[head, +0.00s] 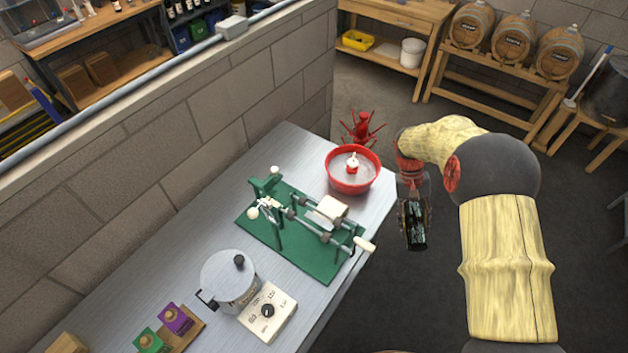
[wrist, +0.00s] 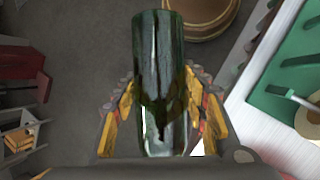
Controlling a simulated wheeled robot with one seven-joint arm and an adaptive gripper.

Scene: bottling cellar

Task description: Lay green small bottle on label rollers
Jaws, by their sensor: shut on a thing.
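My gripper (head: 414,208) is shut on the green small bottle (head: 415,232), off the right edge of the steel table. In the wrist view the dark green bottle (wrist: 160,70) lies between the yellow-padded fingers of my gripper (wrist: 163,115). Its far end points away from the palm; its near end is partly hidden by the fingers. The label rollers (head: 318,222) are on a green base plate (head: 300,238) on the table, left of my gripper, with a cream label roll on them. A corner of the green base (wrist: 300,65) shows at the right of the wrist view.
A red bowl (head: 353,183) stands behind the rollers, with a red rack (head: 361,128) beyond it. A metal pot (head: 230,280) and a dial box (head: 267,312) stand in front. A block wall runs along the table's left. Barrels (head: 513,37) are at the back right.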

